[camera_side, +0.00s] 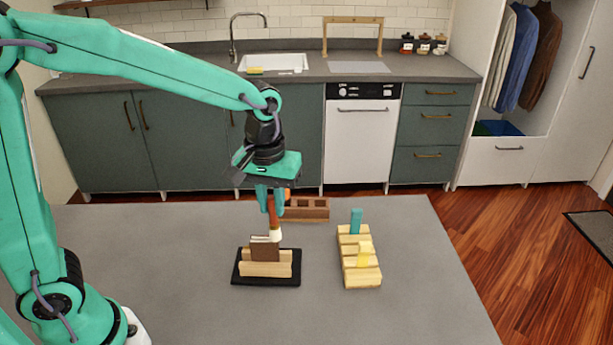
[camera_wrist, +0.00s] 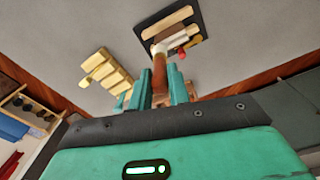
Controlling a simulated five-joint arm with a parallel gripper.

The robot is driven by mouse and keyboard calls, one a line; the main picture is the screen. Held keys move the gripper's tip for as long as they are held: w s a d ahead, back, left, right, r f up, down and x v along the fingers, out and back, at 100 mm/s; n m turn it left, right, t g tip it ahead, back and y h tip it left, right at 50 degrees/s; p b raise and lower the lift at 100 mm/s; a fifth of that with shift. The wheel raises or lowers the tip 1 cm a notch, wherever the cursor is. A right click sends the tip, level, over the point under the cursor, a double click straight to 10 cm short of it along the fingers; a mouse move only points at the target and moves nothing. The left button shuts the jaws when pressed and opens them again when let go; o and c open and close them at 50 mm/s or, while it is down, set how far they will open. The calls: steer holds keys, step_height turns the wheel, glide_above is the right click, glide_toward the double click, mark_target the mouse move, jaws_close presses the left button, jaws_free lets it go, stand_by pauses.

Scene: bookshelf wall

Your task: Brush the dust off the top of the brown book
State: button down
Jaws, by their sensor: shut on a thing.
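My gripper (camera_side: 269,205) is shut on an upright brush with a reddish-brown handle (camera_side: 274,218) and a white head (camera_side: 275,235) pointing down. The brown book (camera_side: 264,251) stands upright in a light wooden holder (camera_side: 265,269) on a black base (camera_side: 240,280). The white head is just above or at the book's top, toward its right end; I cannot tell whether they touch. In the wrist view, the brush handle (camera_wrist: 160,72) is between my fingers, and its white head (camera_wrist: 163,47) overlaps the holder area. Dust is too small to make out.
A pale wooden rack (camera_side: 360,278) with a teal piece (camera_side: 356,221) and a yellow piece (camera_side: 365,248) stands to the right. A brown box with compartments (camera_side: 307,209) is behind my gripper. The grey table (camera_side: 170,270) is clear at front and left.

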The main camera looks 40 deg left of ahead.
steer(key=shift+s+a+f, duration=0.2)
steer(key=shift+s+a, duration=1.35)
steer(key=shift+a, duration=0.2)
steer(key=shift+w+d+r, duration=0.1)
steer(key=shift+w+d, duration=0.3)
steer(key=shift+d, duration=0.3)
steer(key=shift+w+d, duration=0.4)
steer(key=shift+d, duration=0.35)
steer(key=shift+w+d+r, duration=0.1)
steer(key=shift+w+d, duration=0.3)
steer(key=shift+d, duration=0.3)
steer(key=shift+s+a, duration=0.1)
steer(key=shift+a, duration=0.05)
steer(key=shift+s+a+f, duration=0.15)
steer(key=shift+s+a, duration=1.3)
steer(key=shift+a, duration=0.2)
steer(key=shift+w+d, duration=0.1)
steer(key=shift+w+d, duration=1.45)
steer(key=shift+d, duration=0.25)
steer(key=shift+a, duration=0.1)
